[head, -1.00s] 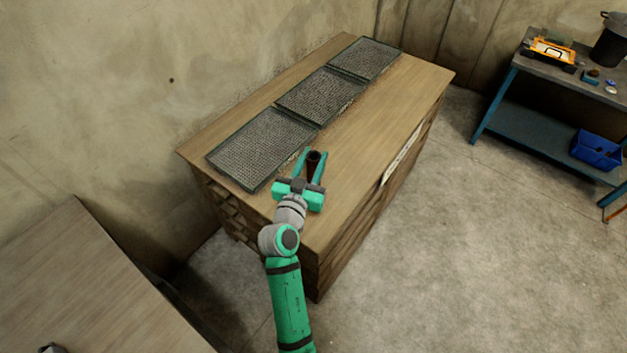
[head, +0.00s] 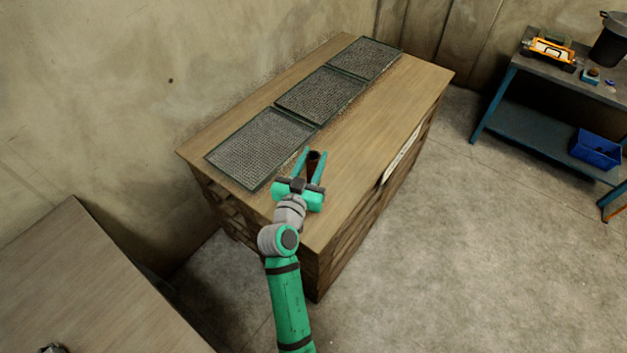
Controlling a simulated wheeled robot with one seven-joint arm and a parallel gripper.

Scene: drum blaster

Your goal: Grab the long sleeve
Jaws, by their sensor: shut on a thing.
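The long sleeve (head: 314,158) is a dark reddish-brown hollow tube with its open end facing up. It is at the near end of the wooden cabinet top. My gripper (head: 311,158) has one green finger on each side of it and is shut on it. The lower part of the sleeve is hidden behind my gripper's body. I cannot tell whether its bottom touches the cabinet top.
The wooden cabinet (head: 375,140) carries several mesh trays (head: 262,146) in a row along its wall side; the strip right of them is bare. A wooden table (head: 90,290) is at lower left. A workbench (head: 570,80) with tools and a blue bin (head: 596,149) stands at right.

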